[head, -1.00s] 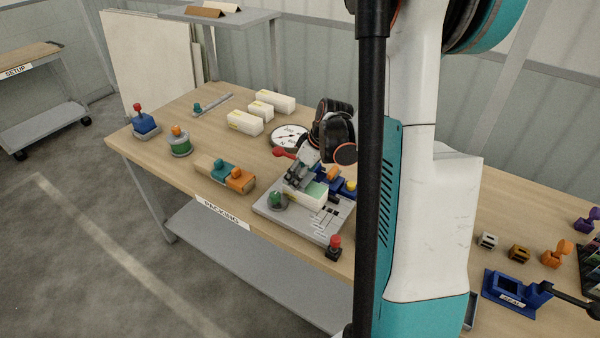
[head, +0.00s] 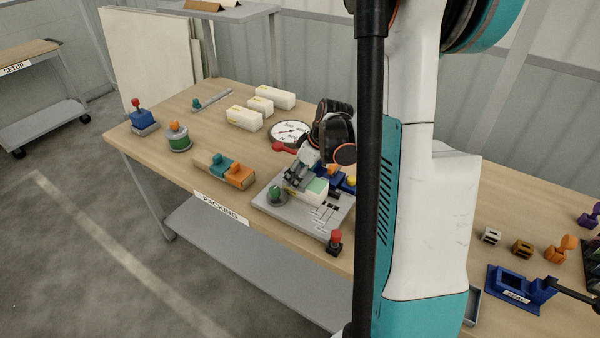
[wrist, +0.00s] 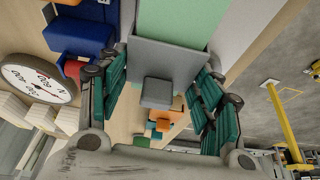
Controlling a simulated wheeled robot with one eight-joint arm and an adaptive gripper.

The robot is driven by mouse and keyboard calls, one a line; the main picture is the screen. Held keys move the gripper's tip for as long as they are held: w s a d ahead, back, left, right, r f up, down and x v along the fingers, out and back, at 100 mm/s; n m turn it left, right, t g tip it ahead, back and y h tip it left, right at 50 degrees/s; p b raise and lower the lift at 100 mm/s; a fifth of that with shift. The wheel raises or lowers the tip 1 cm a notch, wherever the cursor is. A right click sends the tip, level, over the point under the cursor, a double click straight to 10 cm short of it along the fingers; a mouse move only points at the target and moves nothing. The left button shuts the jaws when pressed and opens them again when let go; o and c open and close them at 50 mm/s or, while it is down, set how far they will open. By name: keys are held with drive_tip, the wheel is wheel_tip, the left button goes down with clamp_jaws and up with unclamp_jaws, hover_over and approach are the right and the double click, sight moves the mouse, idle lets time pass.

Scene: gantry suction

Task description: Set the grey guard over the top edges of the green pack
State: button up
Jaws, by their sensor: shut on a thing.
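The green pack (head: 317,187), a pale box with a green top, sits on a light grey fixture plate (head: 263,206). Its green top (wrist: 180,17) fills the upper middle of the wrist view. My gripper (head: 300,178) is at the left end of the pack in the head view. The guard's flat plate overlaps the near end of the green top in the picture. I cannot tell whether it touches the pack.
A red-topped piece (head: 335,240) stands at the front. A round dial (head: 290,133) and white boxes (head: 244,118) lie behind. An orange-and-teal block (head: 226,172) lies left.

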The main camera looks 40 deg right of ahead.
drive_tip(key=o, duration=1)
drive_tip(key=shift+f, duration=0.1)
drive_tip(key=shift+c, duration=0.2)
drive_tip(key=v, duration=1.2)
drive_tip(key=shift+w, duration=0.1)
